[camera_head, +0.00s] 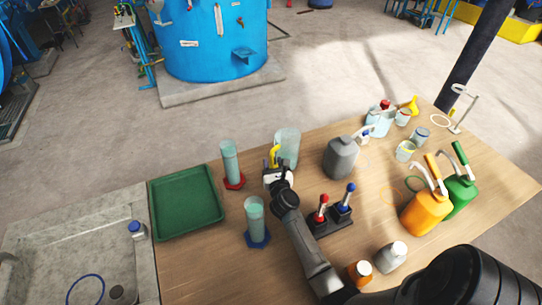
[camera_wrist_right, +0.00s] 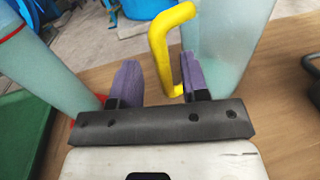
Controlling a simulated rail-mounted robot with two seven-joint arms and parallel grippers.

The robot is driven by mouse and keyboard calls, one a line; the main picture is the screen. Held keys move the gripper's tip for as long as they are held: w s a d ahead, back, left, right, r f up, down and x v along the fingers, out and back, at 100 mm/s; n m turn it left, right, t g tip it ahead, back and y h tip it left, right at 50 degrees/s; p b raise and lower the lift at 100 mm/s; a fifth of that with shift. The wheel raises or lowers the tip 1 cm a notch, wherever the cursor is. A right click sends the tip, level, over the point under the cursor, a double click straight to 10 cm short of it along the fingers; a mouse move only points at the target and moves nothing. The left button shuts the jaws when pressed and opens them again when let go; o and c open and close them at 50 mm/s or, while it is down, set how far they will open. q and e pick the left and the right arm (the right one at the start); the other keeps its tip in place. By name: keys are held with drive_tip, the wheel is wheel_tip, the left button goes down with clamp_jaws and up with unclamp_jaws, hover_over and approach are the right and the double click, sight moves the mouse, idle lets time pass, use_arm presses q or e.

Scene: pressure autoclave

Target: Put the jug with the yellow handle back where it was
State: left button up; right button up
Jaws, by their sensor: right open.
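The clear jug (camera_head: 289,142) with the yellow handle (camera_head: 274,155) stands upright on the wooden table, at its far edge. In the right wrist view the jug (camera_wrist_right: 215,45) is at upper right, with its handle (camera_wrist_right: 170,42) curving toward the purple fingers. My right gripper (camera_head: 273,168) is at the handle side of the jug. In the wrist view my right gripper (camera_wrist_right: 158,82) is open, the handle's lower end close to its right finger; whether they touch cannot be told. My left gripper is not in view.
A cylinder with a red base (camera_head: 230,163) stands left of the gripper; one with a blue base (camera_head: 255,222) is nearer. A green tray (camera_head: 187,201) lies at left. A grey jug (camera_head: 341,157) and a red-and-blue-handled rack (camera_head: 331,221) are at right.

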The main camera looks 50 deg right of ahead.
drive_tip(key=v, duration=0.8)
drive_tip(key=shift+r, duration=0.15)
